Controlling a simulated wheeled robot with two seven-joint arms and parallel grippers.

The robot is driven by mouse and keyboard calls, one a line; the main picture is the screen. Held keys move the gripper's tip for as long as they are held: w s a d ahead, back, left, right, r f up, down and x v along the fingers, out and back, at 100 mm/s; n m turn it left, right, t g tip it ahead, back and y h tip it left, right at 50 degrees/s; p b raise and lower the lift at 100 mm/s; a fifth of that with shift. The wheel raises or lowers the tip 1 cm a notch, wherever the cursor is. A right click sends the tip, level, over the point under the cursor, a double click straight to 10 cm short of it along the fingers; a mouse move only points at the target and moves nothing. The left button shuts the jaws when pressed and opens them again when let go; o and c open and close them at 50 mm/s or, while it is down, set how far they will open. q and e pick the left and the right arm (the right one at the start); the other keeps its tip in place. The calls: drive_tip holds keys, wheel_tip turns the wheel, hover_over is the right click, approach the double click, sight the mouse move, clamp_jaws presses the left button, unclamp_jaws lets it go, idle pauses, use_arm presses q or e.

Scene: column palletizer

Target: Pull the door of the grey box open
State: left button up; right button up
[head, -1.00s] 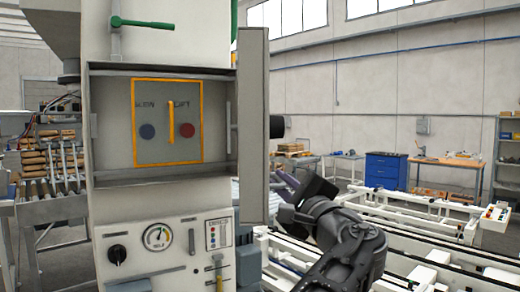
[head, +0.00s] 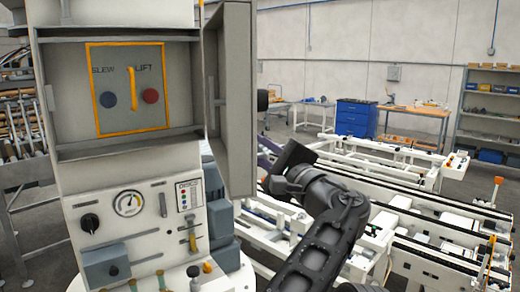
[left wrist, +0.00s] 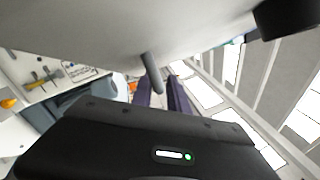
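The grey box (head: 75,92) is at the upper left of the head view. Its door (head: 237,110) stands ajar on the right side, with its rimmed inner face showing. In the left wrist view the door's pale outer face (left wrist: 90,28) fills the top, and a grey rod-like handle (left wrist: 151,70) sticks out from it. My left gripper (left wrist: 165,98) has two purple fingers with a narrow gap between them, beside the handle's tip. Whether they touch it is unclear. My right gripper is not in view.
Inside the box is a yellow-framed panel (head: 130,126) with blue and red buttons. Below it is a control panel with a gauge (head: 128,203). White conveyor frames (head: 430,225) fill the right side. A blue cabinet (head: 354,118) stands farther back.

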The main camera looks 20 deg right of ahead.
use_arm(q)
drive_tip(key=shift+o, duration=1.2)
drive_tip(key=shift+f, duration=0.1)
drive_tip(key=shift+d, duration=0.1)
drive_tip(key=shift+f, duration=0.1)
drive_tip(key=shift+s, duration=0.1)
